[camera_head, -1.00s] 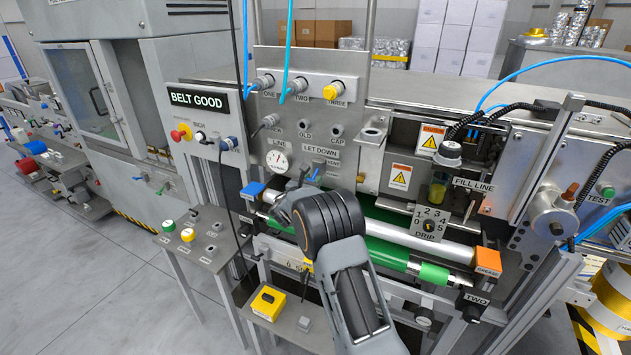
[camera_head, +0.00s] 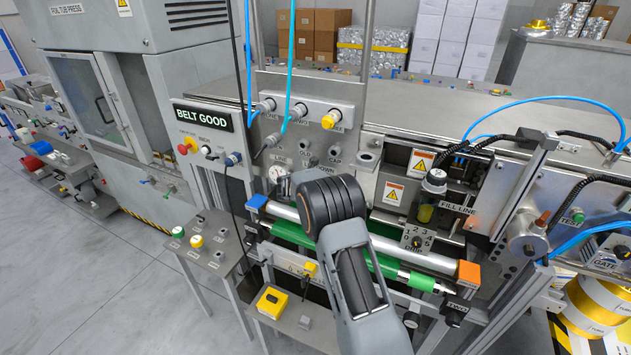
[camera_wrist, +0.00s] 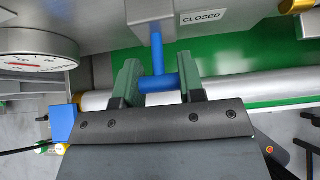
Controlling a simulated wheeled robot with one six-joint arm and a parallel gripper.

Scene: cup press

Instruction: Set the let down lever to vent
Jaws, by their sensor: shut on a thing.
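The let down lever (camera_wrist: 157,55) is a blue T-shaped handle in the wrist view. Its stem comes out of a grey block (camera_wrist: 148,12), and its crossbar lies between the green-grey fingers of my gripper (camera_wrist: 160,82). My gripper is shut on this crossbar. A plate reading CLOSED (camera_wrist: 203,16) is just right of the block. In the head view my arm's dark wrist covers the lever and most of the LET DOWN label. The VENT mark cannot be made out.
A round gauge (camera_wrist: 38,45) is close on the left in the wrist view; it also shows in the head view (camera_head: 278,173). The drip dial (camera_head: 416,241) and fill line cup (camera_head: 428,200) stand to the right.

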